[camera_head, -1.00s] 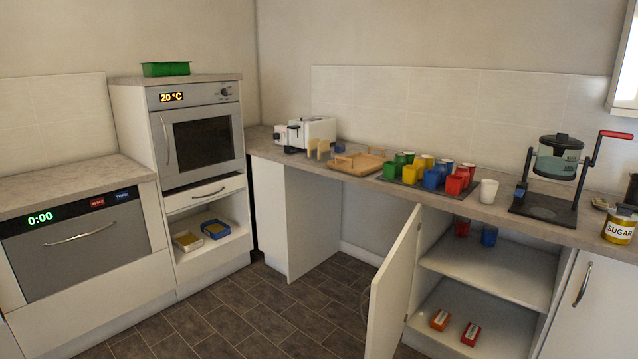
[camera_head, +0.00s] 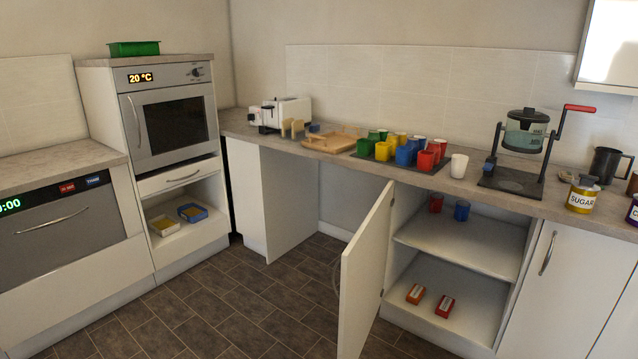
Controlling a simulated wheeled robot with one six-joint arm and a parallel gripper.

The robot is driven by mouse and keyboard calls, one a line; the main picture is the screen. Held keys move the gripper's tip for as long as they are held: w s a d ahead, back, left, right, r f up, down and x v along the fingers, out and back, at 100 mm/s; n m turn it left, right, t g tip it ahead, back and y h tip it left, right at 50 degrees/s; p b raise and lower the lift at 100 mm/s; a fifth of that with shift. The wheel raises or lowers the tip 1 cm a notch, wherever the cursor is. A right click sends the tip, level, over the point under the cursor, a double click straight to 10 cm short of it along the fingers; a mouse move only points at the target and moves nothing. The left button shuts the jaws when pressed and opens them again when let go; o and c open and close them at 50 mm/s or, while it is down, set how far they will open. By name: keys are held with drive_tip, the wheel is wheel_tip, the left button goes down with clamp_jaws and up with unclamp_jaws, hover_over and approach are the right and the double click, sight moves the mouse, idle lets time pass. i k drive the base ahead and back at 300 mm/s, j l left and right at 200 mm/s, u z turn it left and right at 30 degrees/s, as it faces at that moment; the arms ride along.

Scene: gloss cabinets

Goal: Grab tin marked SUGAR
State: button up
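The tin marked SUGAR (camera_head: 582,195) is yellow with a white label band and a dark lid. It stands upright on the right part of the countertop, close to the front edge. It is right of the coffee maker stand and in front of a dark jug. A second labelled tin (camera_head: 633,211) is cut off by the right edge of the view. My gripper is not in view.
The coffee maker (camera_head: 525,135) with a red handle stands left of the tin. A dark jug (camera_head: 605,164) is behind it. Several coloured cups stand on a dark mat (camera_head: 372,153). An open cabinet door (camera_head: 366,270) juts over the floor (camera_head: 225,300).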

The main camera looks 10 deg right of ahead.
sight(580, 201)
drive_tip(key=z, duration=1.55)
